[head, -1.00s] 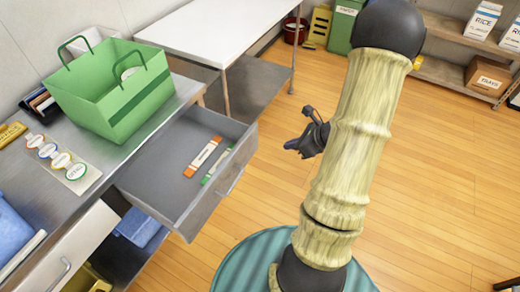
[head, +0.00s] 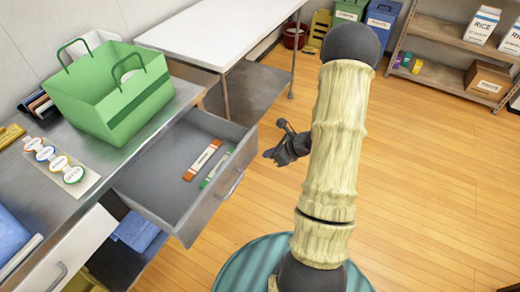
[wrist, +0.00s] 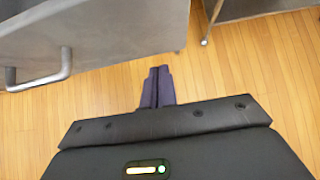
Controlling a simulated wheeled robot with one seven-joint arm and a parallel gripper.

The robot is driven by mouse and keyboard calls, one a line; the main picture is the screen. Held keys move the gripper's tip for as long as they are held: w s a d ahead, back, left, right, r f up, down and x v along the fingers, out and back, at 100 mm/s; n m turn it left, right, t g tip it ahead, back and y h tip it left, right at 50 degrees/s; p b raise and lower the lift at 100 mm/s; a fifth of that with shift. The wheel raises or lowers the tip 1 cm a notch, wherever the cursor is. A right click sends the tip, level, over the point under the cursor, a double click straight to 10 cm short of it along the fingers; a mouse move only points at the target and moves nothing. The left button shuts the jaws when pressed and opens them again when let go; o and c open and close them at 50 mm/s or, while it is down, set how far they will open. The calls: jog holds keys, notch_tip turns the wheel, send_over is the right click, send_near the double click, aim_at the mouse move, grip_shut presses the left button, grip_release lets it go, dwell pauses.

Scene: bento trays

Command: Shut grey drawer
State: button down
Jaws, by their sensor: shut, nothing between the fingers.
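The grey drawer (head: 168,218) is pulled out from under the metal counter in the head view. An orange-and-white packet (head: 203,160) and a green-and-white packet (head: 217,168) lie inside it. Its handle (head: 232,184) is on the front face. In the wrist view the drawer front (wrist: 95,35) fills the upper left, with its handle (wrist: 45,72) at the left edge. My gripper (head: 270,155) is to the right of the drawer front, apart from it. Its fingers (wrist: 156,88) are together and empty, pointing over the floor.
A green bag (head: 115,105) stands on the metal counter (head: 90,205) above the drawer. A white-topped table (head: 225,38) stands behind. The wooden floor (head: 430,190) at the right is clear.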

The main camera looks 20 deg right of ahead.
aim_at(252, 151)
jog(key=shift+w+a+r, duration=0.1)
jog(key=shift+w+a, duration=0.5)
jog(key=shift+w, duration=0.2)
jog(key=shift+w+a, duration=0.55)
jog(key=shift+w, duration=0.25)
